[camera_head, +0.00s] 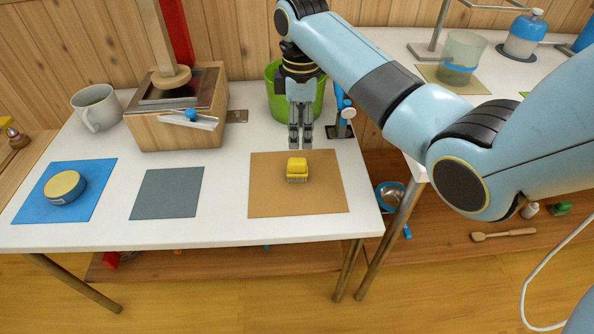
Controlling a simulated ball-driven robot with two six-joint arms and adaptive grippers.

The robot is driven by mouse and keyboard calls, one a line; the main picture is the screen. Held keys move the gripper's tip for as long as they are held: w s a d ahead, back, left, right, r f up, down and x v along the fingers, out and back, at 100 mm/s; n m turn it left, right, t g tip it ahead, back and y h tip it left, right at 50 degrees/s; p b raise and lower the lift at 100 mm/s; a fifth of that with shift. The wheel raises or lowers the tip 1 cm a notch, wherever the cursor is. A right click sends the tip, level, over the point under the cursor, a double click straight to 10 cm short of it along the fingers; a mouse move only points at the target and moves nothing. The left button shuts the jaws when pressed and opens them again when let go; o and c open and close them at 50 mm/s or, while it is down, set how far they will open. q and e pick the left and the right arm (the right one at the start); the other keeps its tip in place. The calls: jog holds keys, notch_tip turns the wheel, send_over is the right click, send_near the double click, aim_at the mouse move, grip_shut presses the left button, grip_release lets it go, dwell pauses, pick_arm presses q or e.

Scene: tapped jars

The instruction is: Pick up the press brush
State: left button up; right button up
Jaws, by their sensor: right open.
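The press brush (297,169), a small yellow block with pale bristles underneath, sits on a tan mat (325,200) on the white table. My right gripper (300,143) points down just behind and above the brush, open and empty. Its fingers appear close together in this view, and they look apart from the brush. My left gripper is not in view.
A wooden press (170,125) with a spout stands at the back left, beside a grey mug (97,108). A green bin (275,97) is behind my right gripper. A grey mat (167,193) is bare; a blue mat (92,212) holds a round tin (65,188).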

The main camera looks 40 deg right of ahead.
aim_at(297, 160)
notch_tip(297, 160, down, 5)
jog(key=shift+r+b, duration=0.1)
jog(key=shift+b, duration=0.55)
jog(key=f, duration=0.1)
jog(key=f+b, duration=0.1)
jog(key=f, duration=0.1)
jog(key=f+b, duration=0.1)
jog(key=f, duration=0.1)
jog(key=shift+w+a+f, duration=0.15)
jog(key=shift+a+f, duration=0.1)
jog(key=shift+a, duration=0.05)
jog(key=shift+r, duration=0.1)
grip_shut()
